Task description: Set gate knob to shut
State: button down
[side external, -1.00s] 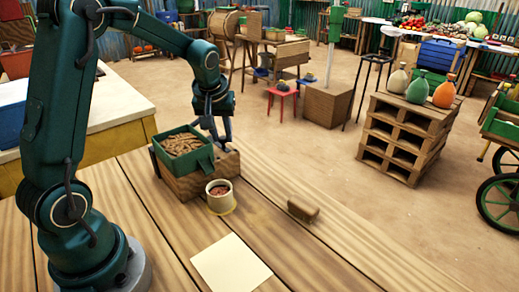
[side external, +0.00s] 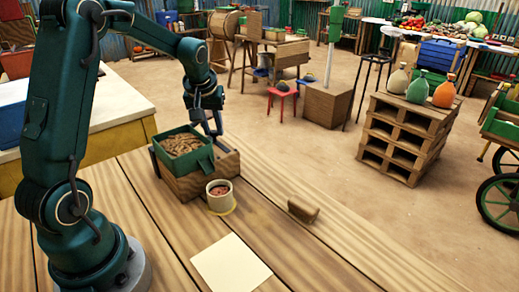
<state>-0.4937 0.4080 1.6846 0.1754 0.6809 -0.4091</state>
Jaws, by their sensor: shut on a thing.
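A green hopper tray (side external: 206,156) full of small brown pieces sits on a wooden block (side external: 190,187) on the plank table. My gripper (side external: 215,141) points down at the back right of the hopper, just above the wooden block. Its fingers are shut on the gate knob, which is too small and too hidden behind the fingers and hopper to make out. I cannot tell the gate's position from here. A cream cup (side external: 219,201) with reddish-brown contents stands in front of the block on a yellow ring.
A small brown wooden piece (side external: 303,210) lies on the table to the right of the cup. A pale blank sheet (side external: 231,264) lies in front. The table (side external: 330,255) around them is clear. A pallet stack (side external: 403,135) with bottles stands beyond on the floor.

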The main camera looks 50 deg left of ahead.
jog(key=shift+a, duration=0.85)
jog(key=c, duration=0.7)
grip_release()
jog(key=shift+d+r, duration=0.1)
jog(key=shift+v, duration=2.5)
